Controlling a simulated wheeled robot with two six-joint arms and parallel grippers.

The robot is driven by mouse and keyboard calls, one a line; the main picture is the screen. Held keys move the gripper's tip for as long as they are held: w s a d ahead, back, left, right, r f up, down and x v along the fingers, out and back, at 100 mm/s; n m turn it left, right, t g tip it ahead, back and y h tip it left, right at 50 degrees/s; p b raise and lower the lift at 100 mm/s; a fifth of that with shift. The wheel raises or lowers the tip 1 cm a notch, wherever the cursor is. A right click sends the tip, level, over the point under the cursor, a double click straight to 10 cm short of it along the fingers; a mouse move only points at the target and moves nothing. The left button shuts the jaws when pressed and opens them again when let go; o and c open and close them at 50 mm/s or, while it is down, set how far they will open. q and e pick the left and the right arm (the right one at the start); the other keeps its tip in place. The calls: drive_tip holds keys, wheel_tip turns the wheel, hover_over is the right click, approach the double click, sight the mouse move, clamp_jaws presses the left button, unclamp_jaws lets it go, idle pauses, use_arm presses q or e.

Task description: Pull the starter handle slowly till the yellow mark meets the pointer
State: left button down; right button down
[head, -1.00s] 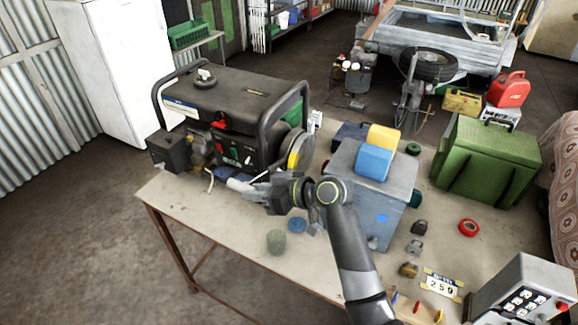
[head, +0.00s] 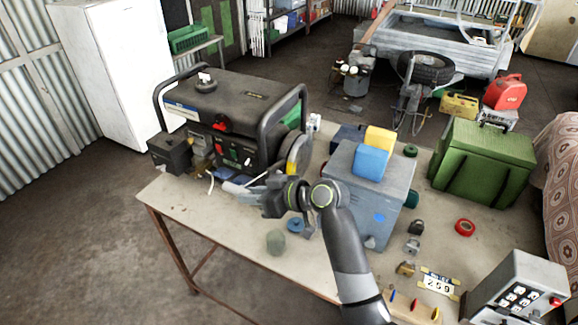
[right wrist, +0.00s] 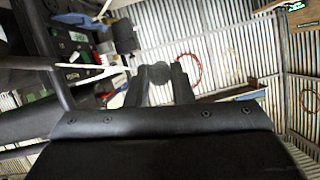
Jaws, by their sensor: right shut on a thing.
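The generator (head: 235,120) is a black-framed machine at the left of the table. On its right end is a round disc (head: 300,152) with a small yellow mark (head: 291,168) low on its edge. I cannot make out the pointer. My right gripper (head: 236,188) is in front of the generator, low over the table. In the right wrist view its two fingers (right wrist: 162,80) are shut on the dark, rounded starter handle (right wrist: 156,74). A thin white cord (right wrist: 92,66) runs towards the handle from the generator side. My left gripper is not in view.
A grey box (head: 385,205) with blue and yellow blocks stands right of my arm. A green case (head: 485,165), red tape roll (head: 465,227) and several padlocks are further right. A blue cap (head: 295,225) and green-grey pot (head: 276,242) lie near the front edge.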

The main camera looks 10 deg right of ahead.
drive_tip(key=shift+s+a, duration=0.2)
drive_tip(key=shift+s, duration=0.1)
drive_tip(key=shift+w+d+f, duration=0.25)
drive_tip(key=shift+w, duration=0.05)
drive_tip(key=w+d+f+b, duration=0.3)
drive_tip(key=w+d+b, duration=0.3)
drive_tip(key=w+b, duration=0.2)
drive_tip(key=shift+d+f, duration=0.35)
drive_tip(key=shift+d, duration=0.05)
idle(0.4)
drive_tip(key=c, duration=1.2)
unclamp_jaws()
drive_tip(key=shift+r, duration=0.15)
